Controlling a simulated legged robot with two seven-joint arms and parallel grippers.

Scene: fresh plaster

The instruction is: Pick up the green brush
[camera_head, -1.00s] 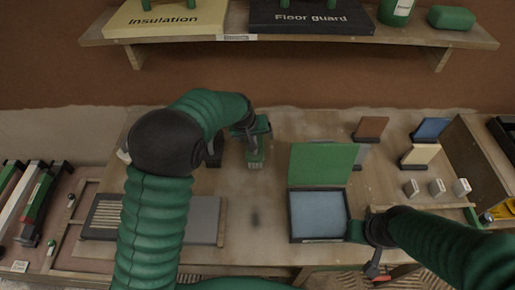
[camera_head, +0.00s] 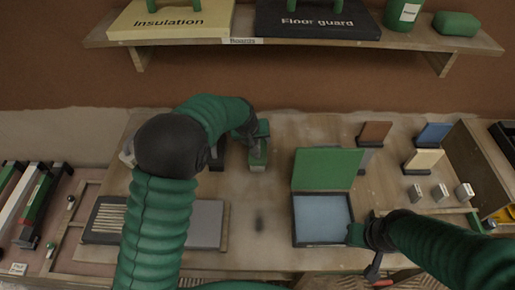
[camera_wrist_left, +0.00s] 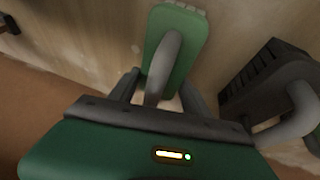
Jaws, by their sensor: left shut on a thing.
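The green brush (camera_head: 258,161) is at the back middle of the table, with its pale grey handle (camera_wrist_left: 165,65) seen in the left wrist view. Its green block (camera_wrist_left: 182,32) is beyond the handle there. My left gripper (camera_head: 254,146) is shut on the green brush at its handle. In the head view my gripper hides part of the brush, and I cannot tell whether it touches the table. My right gripper (camera_head: 363,233) is at the front right, beside the open box; its fingers are too small to judge.
A dark brush with a grey handle (camera_wrist_left: 262,80) is close beside the green one. An open box with a green lid (camera_head: 328,168) stands right of centre. Sample blocks, including a blue one (camera_head: 434,134), stand at the right. A loaded shelf (camera_head: 290,42) overhangs behind.

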